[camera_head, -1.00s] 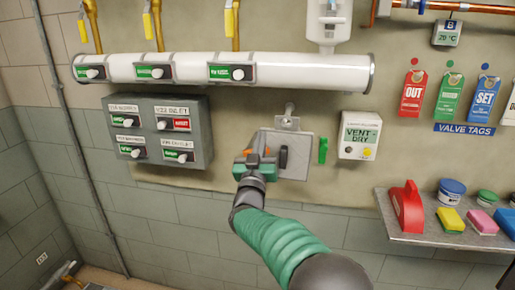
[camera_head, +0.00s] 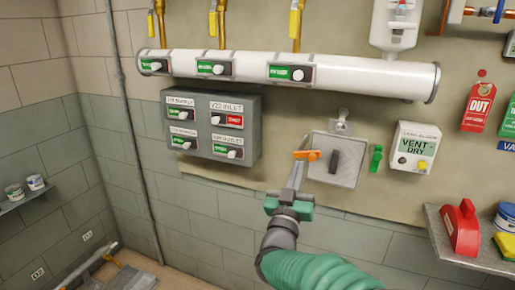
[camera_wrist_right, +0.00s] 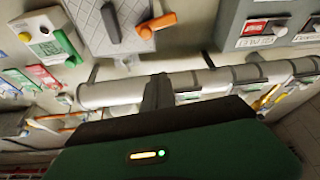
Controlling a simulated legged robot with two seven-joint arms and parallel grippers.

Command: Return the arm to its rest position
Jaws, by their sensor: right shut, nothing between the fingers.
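My right gripper (camera_head: 297,170) is shut and empty, with its arm coming up from the bottom right. Its thin grey fingers point up, just left of a grey plate (camera_head: 350,178) on the wall. An orange handle (camera_head: 307,154) at the plate's left edge appears just above the fingertips; I cannot tell the exact gap. A black handle (camera_head: 334,161) is on the plate. In the right wrist view, the shut fingers (camera_wrist_right: 157,92) are apart from the orange handle (camera_wrist_right: 155,25) and the black handle (camera_wrist_right: 110,23). My left gripper is not in view.
A grey valve box (camera_head: 211,157) is left of my gripper, under a white pipe (camera_head: 330,77). A shelf (camera_head: 470,258) holds a red container (camera_head: 460,226). The lower wall is clear.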

